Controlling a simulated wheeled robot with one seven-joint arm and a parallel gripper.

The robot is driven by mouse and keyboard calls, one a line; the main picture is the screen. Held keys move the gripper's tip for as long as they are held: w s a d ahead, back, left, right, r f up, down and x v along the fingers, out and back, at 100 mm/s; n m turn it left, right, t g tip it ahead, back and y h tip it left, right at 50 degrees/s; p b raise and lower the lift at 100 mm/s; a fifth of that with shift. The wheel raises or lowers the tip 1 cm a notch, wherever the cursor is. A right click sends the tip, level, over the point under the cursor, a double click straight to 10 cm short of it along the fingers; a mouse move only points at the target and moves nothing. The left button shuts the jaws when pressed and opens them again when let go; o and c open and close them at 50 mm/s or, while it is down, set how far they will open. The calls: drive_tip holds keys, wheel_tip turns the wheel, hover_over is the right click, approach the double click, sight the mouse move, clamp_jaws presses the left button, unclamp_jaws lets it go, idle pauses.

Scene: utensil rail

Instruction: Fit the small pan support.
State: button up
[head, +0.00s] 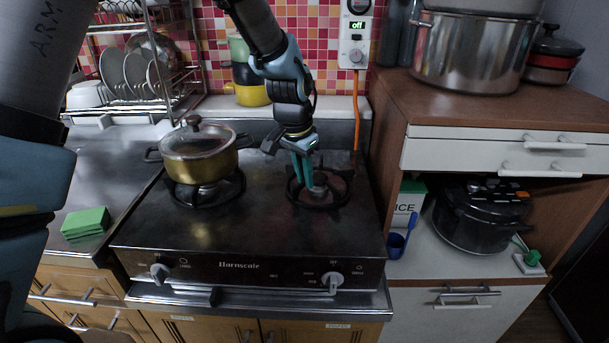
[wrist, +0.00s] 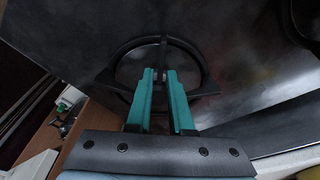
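The small pan support is a black ring with prongs, seen around the right burner (head: 319,191) in the head view. The ring of the pan support (wrist: 203,72) fills the upper middle of the wrist view. My gripper (head: 305,176) points down over its left part. In the wrist view, the teal fingertips of my gripper (wrist: 161,72) are a narrow gap apart. A dark prong lines up with that gap, with bare space showing beside it. The fingers hide the near part of the ring, and I cannot tell whether it sits level.
A lidded golden pot (head: 199,155) stands on the left burner. The stove top (head: 260,225) is clear between the burners. An orange hose (head: 356,115) runs down behind the stove. A wooden cabinet (head: 395,95) stands to the right, and green sponges (head: 86,222) lie on the left.

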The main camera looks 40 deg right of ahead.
drive_tip(key=o, duration=0.3)
drive_tip(key=r, duration=0.3)
drive_tip(key=a+r+b, duration=0.1)
drive_tip(key=r, duration=0.3)
drive_tip(key=a+r+b, duration=0.1)
drive_tip(key=r, duration=0.2)
drive_tip(key=shift+s+r, duration=0.2)
drive_tip(key=shift+r, duration=0.15)
